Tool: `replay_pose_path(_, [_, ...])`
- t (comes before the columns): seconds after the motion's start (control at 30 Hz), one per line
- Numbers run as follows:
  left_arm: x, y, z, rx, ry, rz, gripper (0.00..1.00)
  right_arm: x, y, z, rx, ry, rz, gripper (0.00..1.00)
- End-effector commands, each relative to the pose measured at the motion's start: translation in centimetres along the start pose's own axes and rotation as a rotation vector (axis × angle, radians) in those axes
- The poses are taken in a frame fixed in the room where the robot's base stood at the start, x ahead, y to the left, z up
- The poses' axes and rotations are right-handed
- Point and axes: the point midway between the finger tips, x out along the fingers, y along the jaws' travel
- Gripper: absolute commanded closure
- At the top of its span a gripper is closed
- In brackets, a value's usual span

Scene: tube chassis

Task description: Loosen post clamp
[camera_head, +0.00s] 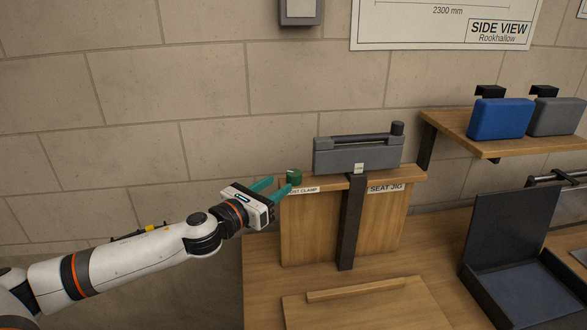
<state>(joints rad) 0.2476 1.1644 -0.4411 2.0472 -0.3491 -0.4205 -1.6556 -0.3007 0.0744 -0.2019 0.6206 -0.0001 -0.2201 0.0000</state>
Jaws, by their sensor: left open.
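The post clamp's small green knob (294,177) stands on the top left of an upright wooden panel (335,228), above a label (303,190) that reads as post clamp, its first letter covered. My left gripper (281,188) comes in from the left with its teal fingers open. The fingertips are right beside the knob's left side. I cannot tell whether they touch it. My right gripper is not in view.
A grey seat jig block with a dark bar (357,154) sits on the panel's top, with a dark vertical strap (350,222) below. A black open bin (515,240) stands at right. A wooden shelf (480,139) holds blue (500,118) and grey cases. A flat board lies in front.

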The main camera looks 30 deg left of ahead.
Motion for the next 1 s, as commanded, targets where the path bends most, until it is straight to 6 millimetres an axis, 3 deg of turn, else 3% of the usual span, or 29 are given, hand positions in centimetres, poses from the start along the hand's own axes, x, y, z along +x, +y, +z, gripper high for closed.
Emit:
replay_pose_path(0.2, [4.1,0.1,-0.5,-0.004,0.004,0.001,0.58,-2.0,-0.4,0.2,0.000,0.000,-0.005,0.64])
replay_pose_path(0.4, [6.4,0.1,-0.2,-0.002,0.000,0.001,0.58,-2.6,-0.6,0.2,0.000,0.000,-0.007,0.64])
replay_pose_path(0.8, [7.2,0.1,0.0,0.000,-0.001,0.002,0.58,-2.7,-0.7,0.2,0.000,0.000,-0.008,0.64])
replay_pose_path(1.0, [7.1,0.1,0.0,0.000,-0.001,0.002,0.90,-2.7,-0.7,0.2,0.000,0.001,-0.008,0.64])
